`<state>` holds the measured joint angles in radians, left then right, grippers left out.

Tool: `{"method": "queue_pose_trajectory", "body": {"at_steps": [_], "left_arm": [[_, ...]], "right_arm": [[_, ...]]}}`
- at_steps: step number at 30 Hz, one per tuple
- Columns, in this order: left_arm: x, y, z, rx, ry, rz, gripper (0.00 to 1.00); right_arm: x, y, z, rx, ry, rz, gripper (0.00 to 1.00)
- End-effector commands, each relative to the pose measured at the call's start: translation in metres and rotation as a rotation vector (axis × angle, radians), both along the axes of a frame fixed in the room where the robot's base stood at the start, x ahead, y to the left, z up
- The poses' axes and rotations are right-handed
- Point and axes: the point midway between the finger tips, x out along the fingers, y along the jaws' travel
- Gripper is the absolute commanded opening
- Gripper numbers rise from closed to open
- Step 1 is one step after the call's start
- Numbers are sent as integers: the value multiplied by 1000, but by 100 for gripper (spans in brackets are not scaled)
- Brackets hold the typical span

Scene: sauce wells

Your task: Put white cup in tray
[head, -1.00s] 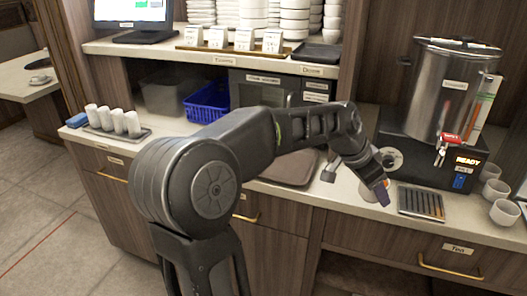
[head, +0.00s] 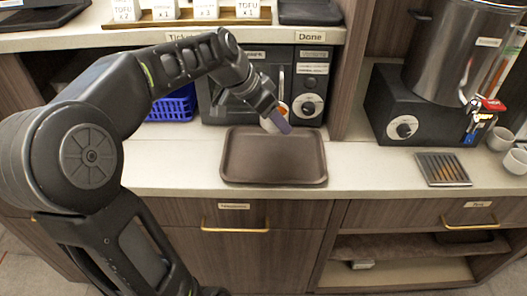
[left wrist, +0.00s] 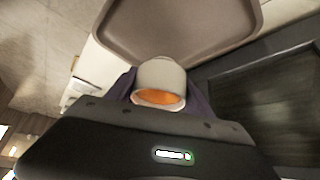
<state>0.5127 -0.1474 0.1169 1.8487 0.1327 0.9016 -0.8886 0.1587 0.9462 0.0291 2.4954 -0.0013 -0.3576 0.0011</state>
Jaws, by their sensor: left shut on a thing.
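The brown tray (head: 274,176) lies empty on the counter, in front of the black oven-like appliance. My left gripper (head: 277,119) is above the tray's back right part. In the left wrist view, my left gripper (left wrist: 160,92) is shut on a white cup (left wrist: 159,73) with orange inside. In the head view only a little of the white cup (head: 269,126) shows beside the purple fingers. The tray (left wrist: 180,38) also shows beyond the cup in the left wrist view. The cup is apart from the tray floor. My right gripper is out of view.
A steel dispenser (head: 458,50) on a black base stands to the right, with a drip grate (head: 443,169) before it. White cups (head: 515,160) stand at the far right. A blue basket (head: 172,105) sits left of the appliance. Counter is clear on both sides of the tray.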

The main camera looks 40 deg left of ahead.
Motion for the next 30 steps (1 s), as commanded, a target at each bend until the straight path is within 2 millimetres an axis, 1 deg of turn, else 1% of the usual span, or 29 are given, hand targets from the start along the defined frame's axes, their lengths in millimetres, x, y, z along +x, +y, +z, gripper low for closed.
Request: {"method": "queue_pose_trajectory", "body": {"at_steps": [5, 8, 11, 16, 19, 21, 30], "left_arm": [[0, 0, 1, 0, -2, 1, 3], [0, 0, -3, -1, -1, 1, 3], [0, 0, -16, -3, 1, 1, 3], [0, 0, -47, -2, 2, 3, 3], [0, 0, -59, -1, 0, 2, 3], [0, 0, -62, -1, -1, 2, 3], [1, 0, -64, 0, -1, 1, 3]], "right_arm": [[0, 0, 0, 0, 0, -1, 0], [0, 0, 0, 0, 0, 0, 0], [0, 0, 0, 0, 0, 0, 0], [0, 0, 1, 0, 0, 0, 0], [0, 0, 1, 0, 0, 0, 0], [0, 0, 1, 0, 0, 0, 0], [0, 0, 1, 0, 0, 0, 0]]}}
